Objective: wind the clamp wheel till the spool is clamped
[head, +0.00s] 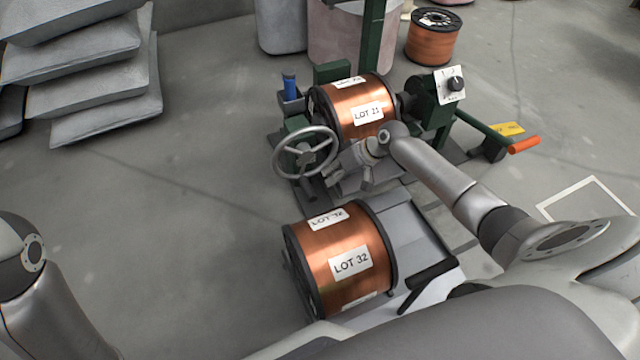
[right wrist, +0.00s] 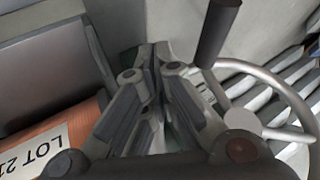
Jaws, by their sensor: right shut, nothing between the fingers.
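The clamp wheel (head: 305,152) is a grey spoked handwheel at the left of the winding stand. Its rim also shows in the right wrist view (right wrist: 272,69), with a dark cylindrical handle (right wrist: 219,32) on it. The copper spool marked LOT 21 (head: 345,103) sits in the stand, behind the wheel. I cannot tell how tightly it is held. My right gripper (head: 345,176) is just right of the wheel, in front of the spool. In the right wrist view its fingers (right wrist: 157,58) are shut and empty, beside the handle and apart from it. My left gripper is outside the view.
Another copper spool, LOT 32 (head: 320,280), rests in front on a grey cradle (head: 418,228). A control box with a black knob (head: 454,85) and an orange-ended lever (head: 523,144) are at the right. Grey sacks (head: 100,80) are stacked at left. The floor left of the wheel is clear.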

